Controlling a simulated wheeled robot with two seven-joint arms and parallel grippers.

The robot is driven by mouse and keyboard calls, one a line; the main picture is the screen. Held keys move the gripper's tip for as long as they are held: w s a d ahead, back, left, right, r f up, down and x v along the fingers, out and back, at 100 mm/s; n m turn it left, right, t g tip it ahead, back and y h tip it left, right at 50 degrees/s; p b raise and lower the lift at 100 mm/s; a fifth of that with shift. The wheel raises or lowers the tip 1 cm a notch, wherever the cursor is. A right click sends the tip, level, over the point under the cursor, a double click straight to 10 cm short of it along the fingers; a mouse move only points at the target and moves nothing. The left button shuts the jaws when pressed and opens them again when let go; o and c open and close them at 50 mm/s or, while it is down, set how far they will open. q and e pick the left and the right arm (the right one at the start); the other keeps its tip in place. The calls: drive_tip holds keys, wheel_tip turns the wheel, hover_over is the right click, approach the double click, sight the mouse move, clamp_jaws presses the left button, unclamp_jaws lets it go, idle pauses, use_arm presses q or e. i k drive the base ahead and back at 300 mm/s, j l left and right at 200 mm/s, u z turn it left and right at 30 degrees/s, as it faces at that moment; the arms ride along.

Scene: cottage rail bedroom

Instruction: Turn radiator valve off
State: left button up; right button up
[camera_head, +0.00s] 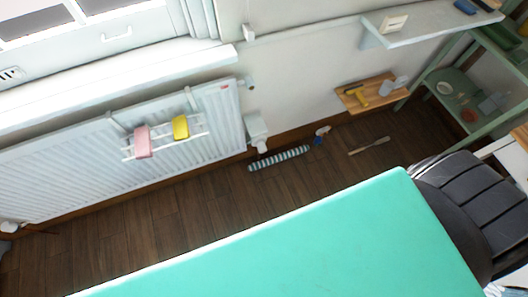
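A white panel radiator (70,165) hangs on the wall under the window at the left. At its lower right end is a white fitting (257,132) with a rounded white knob (262,146) below it, close to the floor. Another white rounded fitting (10,227) sits at the radiator's lower left end, near the picture edge. A small grey fitting (250,84) shows at the upper right end. I cannot tell from here which way any knob is turned. Neither of my grippers is in view.
A turquoise flat top (310,240) fills the foreground. A rack (165,138) with pink and yellow items hangs on the radiator. A striped roll (278,158), spray bottle (321,135) and wooden stick (369,146) lie on the floor. A dark chair (475,195) stands right.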

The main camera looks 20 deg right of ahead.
sight(262, 147)
drive_tip(key=l+u, duration=0.15)
drive_tip(key=l, duration=0.4)
drive_tip(key=k+l+u, duration=0.1)
drive_tip(key=l, duration=0.4)
drive_tip(key=k+l+u, duration=0.15)
drive_tip(key=l, duration=0.35)
